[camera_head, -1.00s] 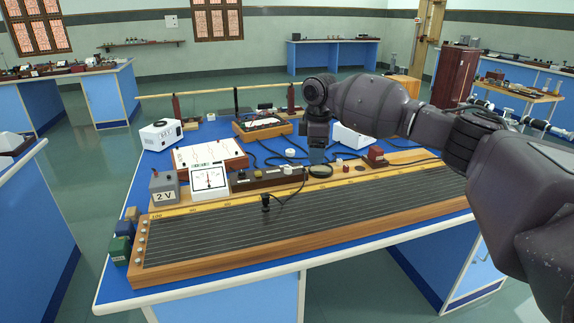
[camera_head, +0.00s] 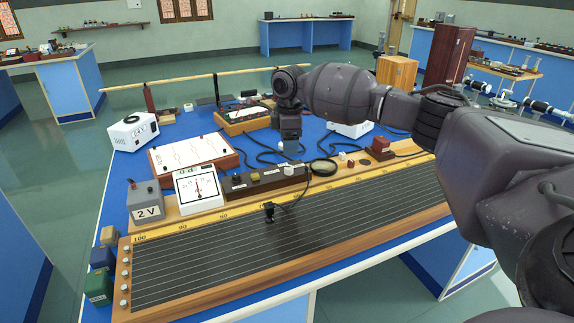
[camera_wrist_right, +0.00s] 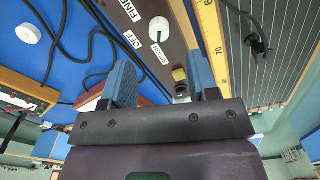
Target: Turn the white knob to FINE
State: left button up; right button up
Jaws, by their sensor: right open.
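The white knob (camera_head: 289,170) stands on a dark control strip (camera_head: 262,182) at the middle of the bench. It also shows in the right wrist view (camera_wrist_right: 159,27), round, with FINE (camera_wrist_right: 129,9), OFF (camera_wrist_right: 132,40) and ROUGH (camera_wrist_right: 139,58) labels beside it. I cannot clearly tell which label it points to. My right gripper (camera_head: 291,148) hangs above and just behind the knob in the head view. Its two blue fingers (camera_wrist_right: 161,80) are open and empty in the wrist view, with the knob ahead of the gap, apart from both. My left gripper is not in view.
Black cables (camera_head: 268,152) lie on the blue bench top behind.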

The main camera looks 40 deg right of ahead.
aim_at(289, 167)
notch_tip(289, 167, down, 7)
jog(key=shift+f+b, duration=0.1)
jog(key=shift+b, duration=0.4)
jog(key=c, duration=0.9)
